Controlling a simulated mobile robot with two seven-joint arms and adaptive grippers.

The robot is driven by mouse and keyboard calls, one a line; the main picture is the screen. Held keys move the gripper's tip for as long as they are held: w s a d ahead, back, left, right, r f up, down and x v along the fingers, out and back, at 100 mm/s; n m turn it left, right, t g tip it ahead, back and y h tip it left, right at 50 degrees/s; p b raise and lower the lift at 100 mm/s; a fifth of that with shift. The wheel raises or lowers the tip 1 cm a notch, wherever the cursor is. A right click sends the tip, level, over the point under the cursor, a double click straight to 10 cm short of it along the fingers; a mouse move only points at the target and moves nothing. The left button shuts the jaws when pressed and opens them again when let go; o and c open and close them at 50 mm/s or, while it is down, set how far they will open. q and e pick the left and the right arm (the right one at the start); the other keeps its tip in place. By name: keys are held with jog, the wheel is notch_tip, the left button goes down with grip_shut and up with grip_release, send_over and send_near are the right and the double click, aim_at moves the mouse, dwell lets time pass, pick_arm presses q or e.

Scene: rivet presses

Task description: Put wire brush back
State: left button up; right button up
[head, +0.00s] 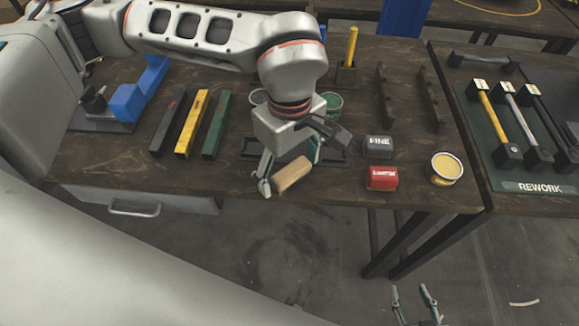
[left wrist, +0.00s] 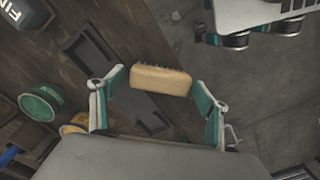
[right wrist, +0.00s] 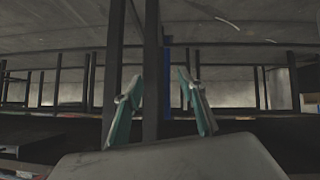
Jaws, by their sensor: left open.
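The wire brush (head: 292,175) is a tan wooden block near the front edge of the workbench. In the left wrist view the brush (left wrist: 160,80) shows dark bristles along one long side. My left gripper (head: 290,168) is open around it, one finger near each end; I cannot tell whether the fingers touch it or what supports it. A shallow dark tray (head: 335,155) lies on the bench behind my left gripper, which partly hides it. My right gripper (head: 415,300) is open and empty over the floor, low in front of the bench; its fingers show apart in the right wrist view (right wrist: 160,95).
FINE (head: 378,146) and red (head: 381,178) blocks and a yellow-filled tin (head: 446,168) stand to the right. A green can (head: 332,104) is behind the gripper. Black, yellow (head: 192,124) and green bars lie left. A REWORK mat (head: 535,187) with tools is far right.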

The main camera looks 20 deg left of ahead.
aim_at(290, 168)
pick_arm(q)
notch_tip(290, 168, up, 12)
jog(key=p, duration=0.1)
jog(key=shift+p, duration=0.3)
jog(key=shift+r, duration=0.1)
dwell(0.3)
